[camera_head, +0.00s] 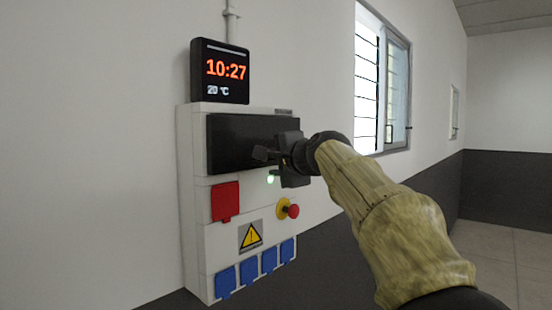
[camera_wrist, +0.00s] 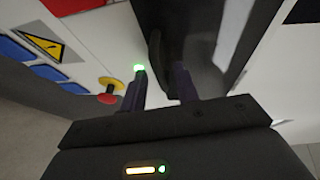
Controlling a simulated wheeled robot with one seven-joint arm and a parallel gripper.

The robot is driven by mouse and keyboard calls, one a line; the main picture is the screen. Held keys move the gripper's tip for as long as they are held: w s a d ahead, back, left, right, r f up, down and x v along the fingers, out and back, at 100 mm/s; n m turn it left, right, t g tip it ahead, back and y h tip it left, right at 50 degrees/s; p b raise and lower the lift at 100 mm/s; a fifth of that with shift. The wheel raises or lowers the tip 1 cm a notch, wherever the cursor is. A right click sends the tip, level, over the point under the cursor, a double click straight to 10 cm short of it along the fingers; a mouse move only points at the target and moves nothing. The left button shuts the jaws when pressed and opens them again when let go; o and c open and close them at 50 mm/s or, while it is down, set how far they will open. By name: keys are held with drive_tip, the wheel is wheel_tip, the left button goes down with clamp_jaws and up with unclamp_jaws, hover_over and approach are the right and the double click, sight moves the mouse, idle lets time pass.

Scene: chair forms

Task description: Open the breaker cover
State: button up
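The breaker cover (camera_head: 235,142) is a dark, glossy panel across the top of a white electrical box on the wall. It looks shut in the head view, and my gripper hides its right lower part. In the wrist view the dark cover (camera_wrist: 195,30) is ahead of my fingers, with a curved dark lip or handle at its near edge. My gripper (camera_head: 262,154) is at the cover's lower right; in the wrist view my gripper (camera_wrist: 158,72) has its fingers apart, with the lip just beyond or between the tips. I cannot tell whether they touch it.
Below the cover are a red socket (camera_head: 225,201), a red emergency button (camera_head: 292,211) on a yellow base, a warning sign (camera_head: 250,236) and several blue sockets (camera_head: 225,281). A clock display (camera_head: 220,72) sits above the box. Free room lies right, by the window (camera_head: 381,85).

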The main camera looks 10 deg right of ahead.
clamp_jaws()
drive_tip(key=shift+d+r, duration=0.1)
drive_tip(key=shift+d, duration=0.1)
